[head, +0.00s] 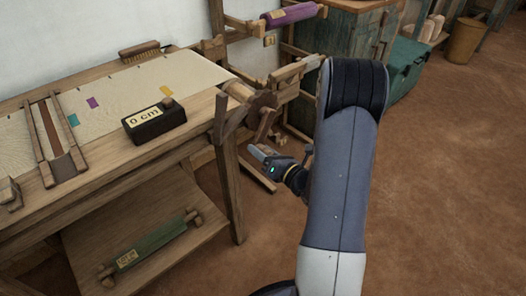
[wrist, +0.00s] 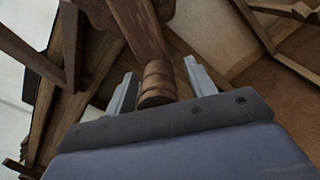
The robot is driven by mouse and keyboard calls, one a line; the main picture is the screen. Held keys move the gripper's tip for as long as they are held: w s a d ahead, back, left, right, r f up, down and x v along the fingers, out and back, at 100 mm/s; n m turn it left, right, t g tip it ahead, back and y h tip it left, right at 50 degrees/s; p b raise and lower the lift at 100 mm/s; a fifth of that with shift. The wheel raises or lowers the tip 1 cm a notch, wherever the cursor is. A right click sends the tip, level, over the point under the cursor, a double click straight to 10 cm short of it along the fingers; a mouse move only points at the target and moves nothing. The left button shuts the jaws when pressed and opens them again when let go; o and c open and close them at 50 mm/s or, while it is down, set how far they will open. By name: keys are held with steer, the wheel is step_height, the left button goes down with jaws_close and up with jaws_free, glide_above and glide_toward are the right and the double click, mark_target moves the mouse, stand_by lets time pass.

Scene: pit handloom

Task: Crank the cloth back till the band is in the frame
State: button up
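The cream cloth (head: 130,90) lies along the loom table and runs onto a roller (head: 239,90) at its right end. A wooden crank (head: 228,118) hangs beside the roller. In the wrist view the turned wooden handle (wrist: 158,84) stands between my gripper's (wrist: 160,88) two fingers, with gaps on both sides. In the head view my gripper (head: 254,151) is at the crank, right of the table. A wooden frame (head: 40,142) with two bars crosses the cloth at left. A reddish-brown strip (head: 48,128) shows between its bars; I cannot tell whether it is the band.
A black box reading "0 cm" (head: 155,123) sits on the table's front edge. Purple (head: 92,102), teal (head: 73,120) and orange (head: 166,91) patches mark the cloth. A brush (head: 139,50) lies behind. A green roll (head: 150,242) rests on the lower shelf.

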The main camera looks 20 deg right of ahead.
steer(key=p+v, duration=0.1)
steer(key=v, duration=0.9)
steer(key=shift+s, duration=0.4)
steer(key=shift+w+d, duration=0.1)
steer(key=b+x, duration=0.1)
steer(key=x, duration=0.9)
steer(key=shift+w, duration=0.3)
